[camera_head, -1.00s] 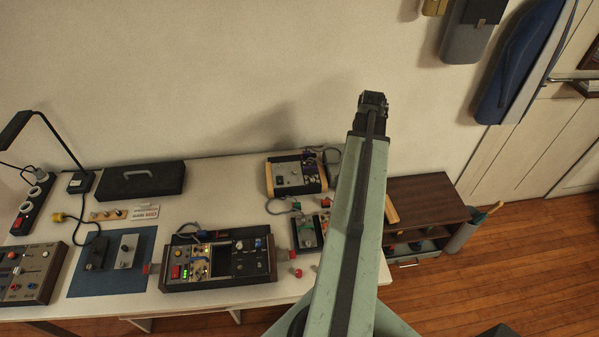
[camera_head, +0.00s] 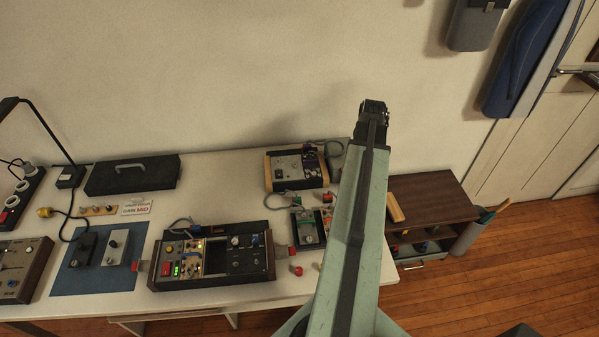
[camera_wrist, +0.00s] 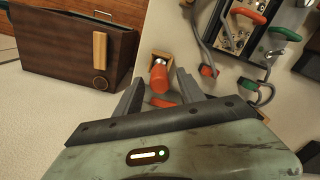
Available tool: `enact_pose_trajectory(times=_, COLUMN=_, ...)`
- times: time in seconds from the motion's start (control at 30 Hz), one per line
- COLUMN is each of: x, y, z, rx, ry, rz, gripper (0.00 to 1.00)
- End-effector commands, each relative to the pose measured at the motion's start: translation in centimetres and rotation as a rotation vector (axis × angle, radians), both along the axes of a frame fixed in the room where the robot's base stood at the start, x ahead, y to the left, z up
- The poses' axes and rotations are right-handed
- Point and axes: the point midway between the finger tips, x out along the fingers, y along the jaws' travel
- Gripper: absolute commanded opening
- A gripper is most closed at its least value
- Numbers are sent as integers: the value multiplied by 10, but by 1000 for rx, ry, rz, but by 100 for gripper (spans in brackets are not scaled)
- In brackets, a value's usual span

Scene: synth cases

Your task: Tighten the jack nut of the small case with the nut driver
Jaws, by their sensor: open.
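My gripper (camera_head: 373,108) is raised in front of the wall, over the table's right end. In the wrist view its two fingers (camera_wrist: 161,86) are apart and empty. A red-handled tool (camera_wrist: 158,77) in a small wooden holder shows between and beyond the fingertips; it may be the nut driver, but its tip is hidden. In the head view, a dark small case (camera_head: 83,247) and a light grey small case (camera_head: 116,247) lie on the blue mat (camera_head: 100,284). I cannot tell which one the task means. Their jack nuts are too small to make out.
A large panel with lit buttons (camera_head: 212,283) stands right of the mat. A black toolbox (camera_head: 133,177) and a lamp (camera_head: 38,125) are behind. A wood-sided device (camera_head: 297,168) and small pedals (camera_head: 308,228) stand right. A brown shelf (camera_head: 435,195) stands beyond the table's right end.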

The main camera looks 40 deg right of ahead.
Motion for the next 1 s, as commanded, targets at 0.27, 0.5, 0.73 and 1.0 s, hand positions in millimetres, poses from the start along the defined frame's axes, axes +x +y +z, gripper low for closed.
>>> enact_pose_trajectory(times=0.27, x=0, y=0, z=1, rx=0, ry=0, rz=0, gripper=10)
enact_pose_trajectory(times=0.5, x=0, y=0, z=3, rx=0, ry=0, rz=0, gripper=0)
enact_pose_trajectory(times=0.73, x=0, y=0, z=14, rx=0, ry=0, rz=0, gripper=0)
enact_pose_trajectory(times=1.0, x=0, y=-1, z=26, rx=0, ry=0, rz=-1, gripper=0)
